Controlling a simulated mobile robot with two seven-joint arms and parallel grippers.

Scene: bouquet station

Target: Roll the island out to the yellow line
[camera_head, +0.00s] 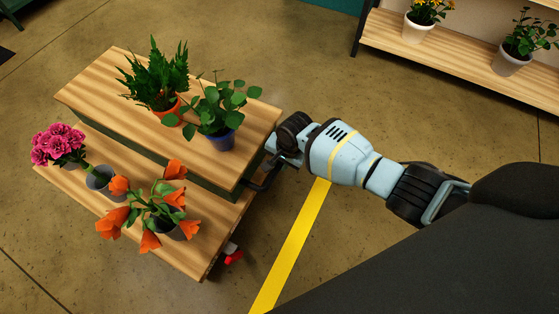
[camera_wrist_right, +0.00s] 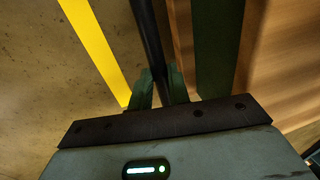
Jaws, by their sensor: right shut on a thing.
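The island (camera_head: 110,90) is a two-tier wooden stand on the left in the head view, with plants on both tiers. A dark handle bar (camera_head: 262,182) is on its right end; it also shows in the right wrist view (camera_wrist_right: 148,35). My right gripper (camera_head: 274,160) is at that end, and in the right wrist view its green fingers (camera_wrist_right: 160,88) are shut around the bar. The yellow line (camera_head: 300,238) runs on the floor just right of the island, with a gap between them; it also shows in the right wrist view (camera_wrist_right: 95,50). My left gripper is out of view.
Potted plants stand on the island, among them a fern in an orange pot (camera_head: 160,80), pink flowers (camera_head: 58,145) and orange flowers (camera_head: 150,212). A red caster part (camera_head: 234,257) shows under its near corner. A shelf with pots (camera_head: 460,62) stands at the upper right. Floor between is clear.

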